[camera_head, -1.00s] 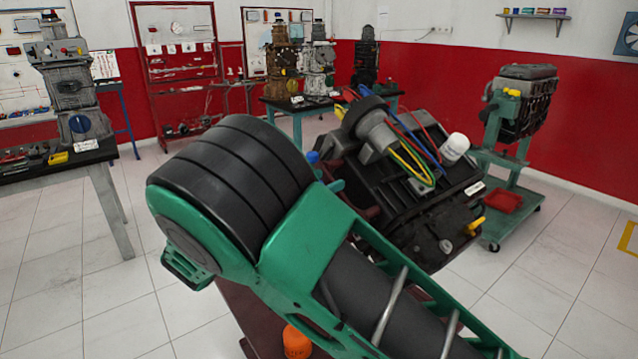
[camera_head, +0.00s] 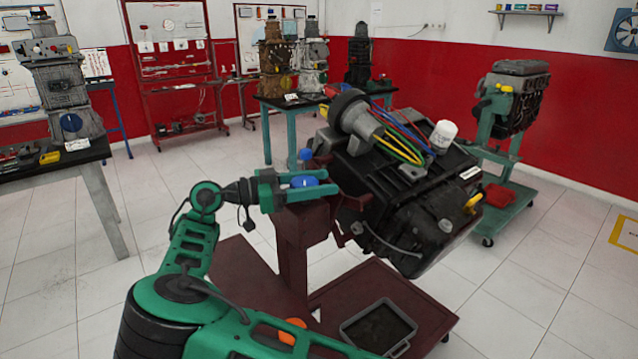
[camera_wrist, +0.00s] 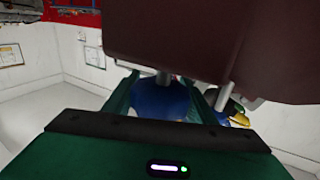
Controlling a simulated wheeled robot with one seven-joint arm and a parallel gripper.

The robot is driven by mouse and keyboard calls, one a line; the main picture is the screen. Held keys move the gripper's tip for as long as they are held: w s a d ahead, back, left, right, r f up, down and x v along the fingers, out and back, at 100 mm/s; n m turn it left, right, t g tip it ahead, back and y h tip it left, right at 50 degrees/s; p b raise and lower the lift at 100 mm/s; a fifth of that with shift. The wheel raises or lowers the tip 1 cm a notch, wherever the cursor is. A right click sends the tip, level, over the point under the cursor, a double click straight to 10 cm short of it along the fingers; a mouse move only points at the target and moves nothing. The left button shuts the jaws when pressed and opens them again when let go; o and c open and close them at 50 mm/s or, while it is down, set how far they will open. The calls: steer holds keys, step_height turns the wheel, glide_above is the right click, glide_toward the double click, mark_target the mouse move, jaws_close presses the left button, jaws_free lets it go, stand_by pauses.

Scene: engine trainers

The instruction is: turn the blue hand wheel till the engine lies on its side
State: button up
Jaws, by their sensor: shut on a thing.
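The engine (camera_head: 415,215) is black and hangs tilted on a dark red stand (camera_head: 292,250), with its pulley and coloured hoses uppermost. The blue hand wheel (camera_head: 303,181) is at the left end of the stand's head. My gripper (camera_head: 300,187) reaches it from the left and is shut on it. In the wrist view the blue hand wheel (camera_wrist: 160,101) lies between the two green fingers, partly hidden by them and by the gripper body. The dark red stand head (camera_wrist: 210,45) fills the upper right there.
A grey drip tray (camera_head: 350,325) lies on the stand's base below the engine. An orange item (camera_head: 292,328) is beside my arm. A green engine trolley (camera_head: 510,205) stands at right, and a bench (camera_head: 100,190) at left.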

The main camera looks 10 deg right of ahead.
steer(key=shift+s+a+m+g, duration=0.1)
steer(key=shift+s+m+g, duration=0.1)
steer(key=shift+m+g, duration=0.9)
steer(key=shift+s+m+g, duration=0.2)
steer(key=shift+m+g, duration=0.4)
steer(key=shift+g, duration=0.9)
steer(key=shift+s+m+g+y, duration=0.15)
steer(key=shift+m+g+y, duration=0.2)
steer(key=shift+m+g, duration=0.4)
steer(key=shift+s+m+g+y, duration=0.15)
steer(key=shift+m+g+y, duration=0.25)
steer(key=shift+g, duration=0.65)
steer(key=shift+s+m+g+y, duration=0.1)
steer(key=shift+m+g+y, duration=0.15)
steer(key=shift+m+g, duration=0.3)
steer(key=o, duration=1)
steer(key=shift+o, duration=0.2)
